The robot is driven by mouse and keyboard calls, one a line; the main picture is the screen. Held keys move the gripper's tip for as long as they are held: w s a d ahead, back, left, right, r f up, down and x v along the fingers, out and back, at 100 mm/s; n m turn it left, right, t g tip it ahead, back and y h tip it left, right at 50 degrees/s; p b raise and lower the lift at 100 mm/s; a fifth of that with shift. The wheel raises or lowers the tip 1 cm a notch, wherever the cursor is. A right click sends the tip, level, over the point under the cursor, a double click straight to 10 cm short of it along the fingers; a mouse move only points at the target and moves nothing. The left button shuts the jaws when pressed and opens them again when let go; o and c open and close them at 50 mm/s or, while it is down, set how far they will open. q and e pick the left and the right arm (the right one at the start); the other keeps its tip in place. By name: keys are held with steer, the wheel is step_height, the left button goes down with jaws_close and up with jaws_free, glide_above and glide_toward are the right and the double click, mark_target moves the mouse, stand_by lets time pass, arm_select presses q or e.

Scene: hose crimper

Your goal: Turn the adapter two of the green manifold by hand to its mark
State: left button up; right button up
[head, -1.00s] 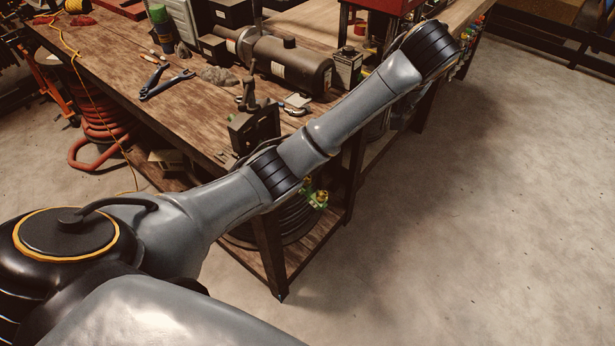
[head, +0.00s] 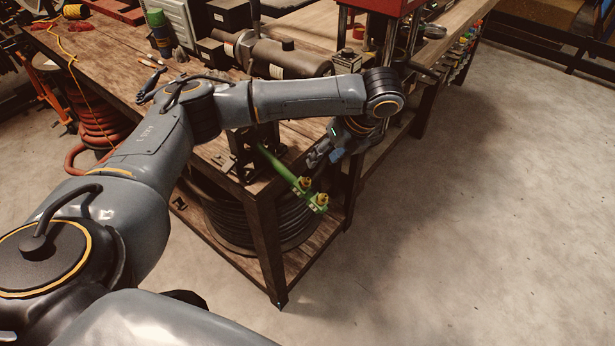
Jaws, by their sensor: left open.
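The green manifold (head: 282,170) is a bar that sticks out from the vise (head: 246,152) at the bench corner, slanting down to the right. Two brass-coloured adapters show near its outer end: one nearer the vise (head: 304,183) and one at the tip (head: 321,199). I cannot tell which is adapter two, and no mark can be made out. My left gripper (head: 314,158) is open and empty, just above and right of the manifold, apart from the adapters as far as I can see. My left arm hides part of the vise. My right gripper is not in view.
The wooden workbench (head: 110,60) carries a dark cylindrical machine (head: 290,60) behind my arm. A red-topped press (head: 385,10) stands farther right. A black hose coil (head: 225,222) lies on the lower shelf. The concrete floor at the right is clear.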

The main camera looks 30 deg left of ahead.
mark_target(307, 178)
arm_select(q)
steer(key=p+x, duration=0.2)
steer(key=x, duration=0.7)
steer(key=shift+a+f, duration=0.25)
steer(key=shift+f, duration=0.1)
steer(key=shift+x, duration=0.75)
steer(key=shift+d+p, duration=0.1)
steer(key=shift+p, duration=0.2)
jaws_close()
